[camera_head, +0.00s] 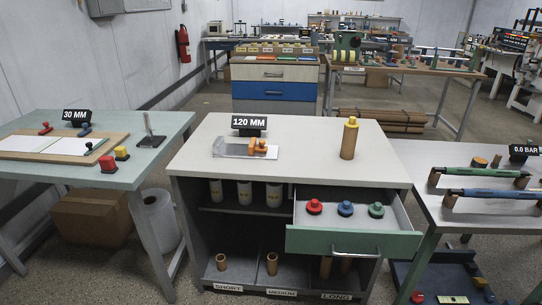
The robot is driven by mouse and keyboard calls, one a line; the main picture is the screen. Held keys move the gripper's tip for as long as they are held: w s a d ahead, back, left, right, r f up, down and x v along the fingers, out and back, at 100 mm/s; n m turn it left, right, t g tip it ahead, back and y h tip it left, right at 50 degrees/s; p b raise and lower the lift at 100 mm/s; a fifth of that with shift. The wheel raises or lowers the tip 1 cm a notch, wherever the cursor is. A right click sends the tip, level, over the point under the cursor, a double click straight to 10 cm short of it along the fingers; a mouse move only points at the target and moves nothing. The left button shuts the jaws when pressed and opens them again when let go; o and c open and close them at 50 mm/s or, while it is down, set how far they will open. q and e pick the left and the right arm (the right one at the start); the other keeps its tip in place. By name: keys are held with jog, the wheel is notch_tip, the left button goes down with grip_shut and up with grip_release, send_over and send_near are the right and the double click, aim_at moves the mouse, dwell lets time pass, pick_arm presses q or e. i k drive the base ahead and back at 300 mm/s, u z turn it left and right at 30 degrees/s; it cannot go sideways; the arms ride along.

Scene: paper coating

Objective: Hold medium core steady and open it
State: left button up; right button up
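The medium core (272,264) is a short tan tube standing upright in the lower middle compartment of the grey cabinet, behind the MEDIUM label (281,292). A similar tan core (221,262) stands in the compartment labelled SHORT (228,287). A darker core (325,267) stands in the LONG compartment, partly hidden under the drawer. Whether the medium core has a lid or opening is too small to tell. Neither of my grippers is in view.
A green-fronted drawer (354,243) is pulled out at the cabinet's right, holding red, blue and green knobbed pieces. A brown cylinder with a yellow top (349,138) stands on the white cabinet top (300,150). Tables flank the cabinet on both sides.

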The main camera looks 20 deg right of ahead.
aim_at(347, 151)
jog(key=u, duration=1)
jog(key=i, duration=0.35)
jog(key=z, duration=1.1)
jog(key=i, duration=1.35)
jog(key=z, duration=1.35)
